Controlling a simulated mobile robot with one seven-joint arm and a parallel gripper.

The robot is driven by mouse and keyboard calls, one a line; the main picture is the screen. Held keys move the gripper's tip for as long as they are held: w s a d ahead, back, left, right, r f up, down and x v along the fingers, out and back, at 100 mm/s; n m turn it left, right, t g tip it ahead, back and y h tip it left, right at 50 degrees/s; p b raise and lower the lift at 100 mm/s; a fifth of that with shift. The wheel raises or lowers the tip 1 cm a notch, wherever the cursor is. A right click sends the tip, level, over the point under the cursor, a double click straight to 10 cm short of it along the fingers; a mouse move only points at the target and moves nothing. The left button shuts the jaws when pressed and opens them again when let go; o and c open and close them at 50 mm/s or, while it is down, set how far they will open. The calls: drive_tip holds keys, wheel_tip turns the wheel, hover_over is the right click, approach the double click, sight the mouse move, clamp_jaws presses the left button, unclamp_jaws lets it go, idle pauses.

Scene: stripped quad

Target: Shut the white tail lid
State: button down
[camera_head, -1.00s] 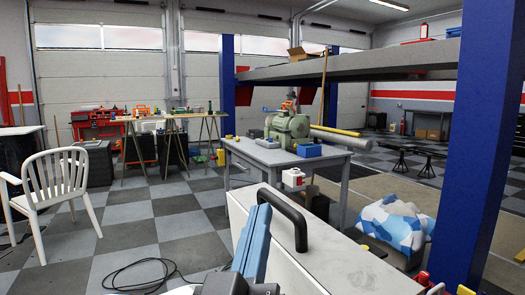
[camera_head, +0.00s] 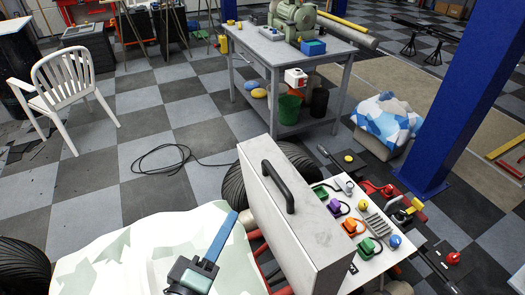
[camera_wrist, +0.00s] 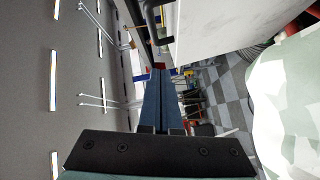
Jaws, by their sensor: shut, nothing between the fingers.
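The white tail lid (camera_head: 322,225) stands upright, raised along the left edge of a light panel (camera_head: 352,185) that bears small coloured parts. My gripper (camera_head: 232,216), with long blue fingers, is shut and empty. In the head view it appears left of the lid, over the pale cover. In the wrist view its closed fingertips (camera_wrist: 158,69) point along the lid (camera_wrist: 215,25), and the handle (camera_wrist: 151,25) shows just beyond them. Contact with the lid cannot be made out.
A pale faceted cover (camera_head: 140,255) lies at lower left beside black tyres (camera_head: 25,265). Coloured knobs and clips crowd the panel right of the lid. A grey workbench (camera_head: 290,45), white chair (camera_head: 65,90) and blue post (camera_head: 450,100) stand farther off. A cable (camera_head: 165,160) lies on open floor.

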drive_tip(key=s+r+n+p, duration=0.2)
drive_tip(key=p, duration=0.5)
approach(270, 174)
drive_tip(key=w, duration=0.5)
drive_tip(key=shift+w+d+f, duration=0.25)
drive_tip(key=shift+w+d, duration=0.1)
drive_tip(key=shift+d, duration=0.3)
